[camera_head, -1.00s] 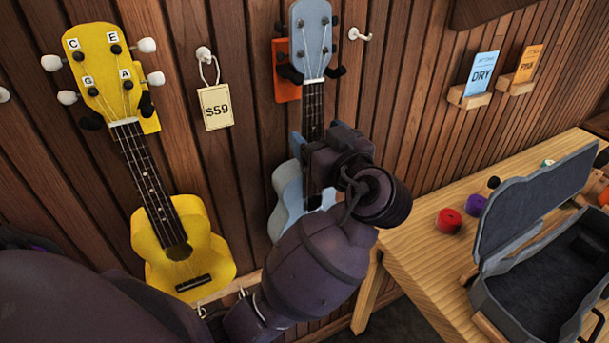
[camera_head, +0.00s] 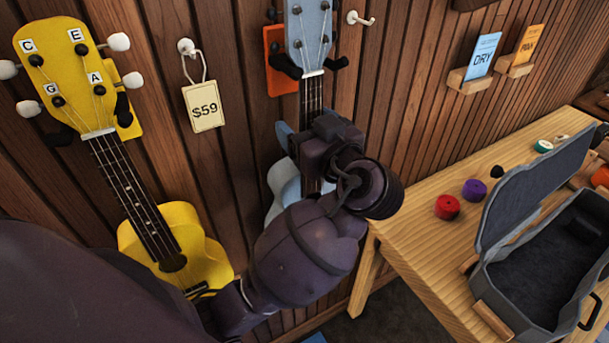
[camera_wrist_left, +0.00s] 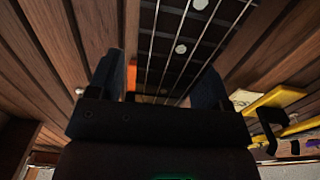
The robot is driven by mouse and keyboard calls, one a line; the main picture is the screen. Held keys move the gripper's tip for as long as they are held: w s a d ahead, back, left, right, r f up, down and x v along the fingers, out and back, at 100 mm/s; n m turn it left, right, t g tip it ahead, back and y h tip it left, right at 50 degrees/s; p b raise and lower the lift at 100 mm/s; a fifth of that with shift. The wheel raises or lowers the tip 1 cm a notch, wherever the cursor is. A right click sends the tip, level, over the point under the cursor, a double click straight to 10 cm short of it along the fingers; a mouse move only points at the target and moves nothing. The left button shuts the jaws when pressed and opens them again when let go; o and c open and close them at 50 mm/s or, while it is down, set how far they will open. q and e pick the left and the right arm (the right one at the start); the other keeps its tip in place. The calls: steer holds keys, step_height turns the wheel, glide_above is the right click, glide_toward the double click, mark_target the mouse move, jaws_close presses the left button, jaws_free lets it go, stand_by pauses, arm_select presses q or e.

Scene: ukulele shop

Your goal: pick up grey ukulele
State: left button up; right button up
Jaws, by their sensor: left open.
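The grey ukulele (camera_head: 309,38), pale blue-grey, hangs upright on the wall from a hook with dark prongs and an orange plate. My left arm hides part of its lower neck and body in the head view. My left gripper (camera_head: 322,138) is at its neck, with the fingertips mostly hidden behind the wrist. In the left wrist view, the dark fretboard (camera_wrist_left: 190,45) with its strings runs between the two spread fingers of the left gripper (camera_wrist_left: 158,82). The fingers lie on either side of the neck; contact is not clear. My right gripper is not in view.
A yellow ukulele (camera_head: 175,245) hangs to the left, with a $59 tag (camera_head: 204,107) between the two. A wooden table (camera_head: 425,258) at right holds an open grey case (camera_head: 535,285) and several small coloured rolls. Two cards stand on small wall ledges above.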

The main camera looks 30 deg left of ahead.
arm_select(q)
jaws_close()
stand_by(0.3)
steer(key=shift+r, duration=0.1)
stand_by(0.4)
